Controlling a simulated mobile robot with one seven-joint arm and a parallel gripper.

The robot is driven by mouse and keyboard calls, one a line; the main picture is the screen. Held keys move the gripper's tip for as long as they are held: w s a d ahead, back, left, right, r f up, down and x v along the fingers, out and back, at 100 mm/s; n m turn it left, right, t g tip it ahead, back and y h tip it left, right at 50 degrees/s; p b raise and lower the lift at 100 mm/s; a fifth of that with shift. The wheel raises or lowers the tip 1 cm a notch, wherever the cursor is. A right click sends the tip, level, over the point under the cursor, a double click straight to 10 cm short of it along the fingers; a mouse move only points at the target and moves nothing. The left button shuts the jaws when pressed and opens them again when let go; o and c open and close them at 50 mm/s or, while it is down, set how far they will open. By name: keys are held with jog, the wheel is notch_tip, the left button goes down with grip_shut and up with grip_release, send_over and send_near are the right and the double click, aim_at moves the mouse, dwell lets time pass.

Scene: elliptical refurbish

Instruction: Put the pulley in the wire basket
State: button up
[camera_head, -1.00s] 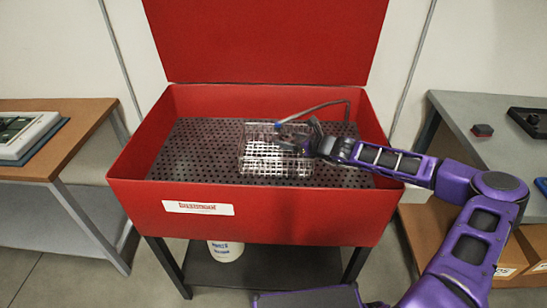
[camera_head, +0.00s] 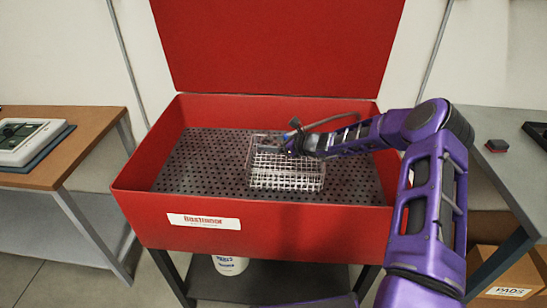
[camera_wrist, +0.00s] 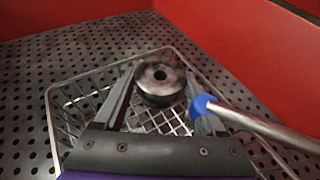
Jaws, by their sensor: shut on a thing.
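The pulley (camera_wrist: 160,82), a dark round piece with a center hole, sits between the two fingers of my gripper (camera_wrist: 162,88) in the wrist view. My gripper is shut on it. The wire basket (camera_wrist: 62,88), a silvery mesh box, lies around and below the pulley in that view. In the head view the basket (camera_head: 285,178) stands on the perforated floor of the red tub, and my gripper (camera_head: 294,146) is at its back right part. The pulley is too small and dark to make out there. I cannot tell whether it touches the basket's mesh.
The red tub (camera_head: 150,215) has raised walls and an upright lid (camera_head: 275,45). A hose with a blue tip (camera_wrist: 203,105) crosses close beside my right finger and over the basket. The perforated floor (camera_head: 195,165) left of the basket is clear. Tables stand on both sides.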

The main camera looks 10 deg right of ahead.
jog(key=shift+f, duration=2.2)
jog(key=shift+f+b, duration=0.6)
jog(key=shift+b, duration=0.2)
jog(key=o, duration=1.4)
jog(key=shift+r, duration=0.1)
jog(key=shift+r+p, duration=0.3)
jog(key=shift+p, duration=0.1)
jog(key=p+v, duration=0.1)
jog(key=v, duration=1.1)
jog(key=shift+r, duration=0.25)
